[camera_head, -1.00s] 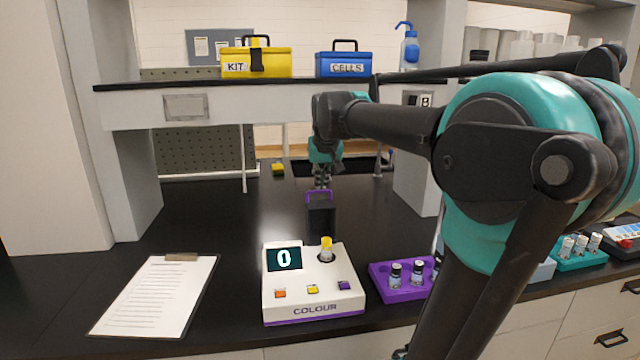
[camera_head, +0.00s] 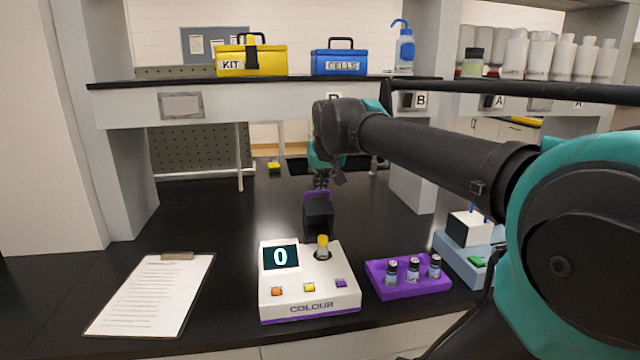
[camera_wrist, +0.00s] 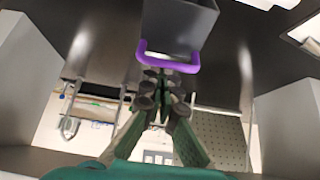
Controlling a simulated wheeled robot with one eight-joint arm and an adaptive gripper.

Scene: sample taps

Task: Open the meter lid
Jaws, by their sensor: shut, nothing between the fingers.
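The white colour meter (camera_head: 310,289) stands on the black bench with a "0" on its screen (camera_head: 281,257). A yellow-capped vial (camera_head: 322,247) stands uncovered in its well. The dark box-shaped lid (camera_head: 319,217) stands raised at the meter's back, behind the vial. Its purple handle (camera_head: 317,194) is at the far end; lid (camera_wrist: 180,28) and handle (camera_wrist: 168,61) also show in the wrist view. My gripper (camera_head: 321,184) is shut and empty just beyond the handle. In the wrist view my fingertips (camera_wrist: 160,80) are close to the handle; I cannot tell whether they touch it.
A purple rack (camera_head: 408,282) with 3 vials stands right of the meter, near a pale blue device (camera_head: 468,256). A clipboard (camera_head: 150,294) lies on the left. The shelf (camera_head: 265,110) with yellow and blue boxes spans above.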

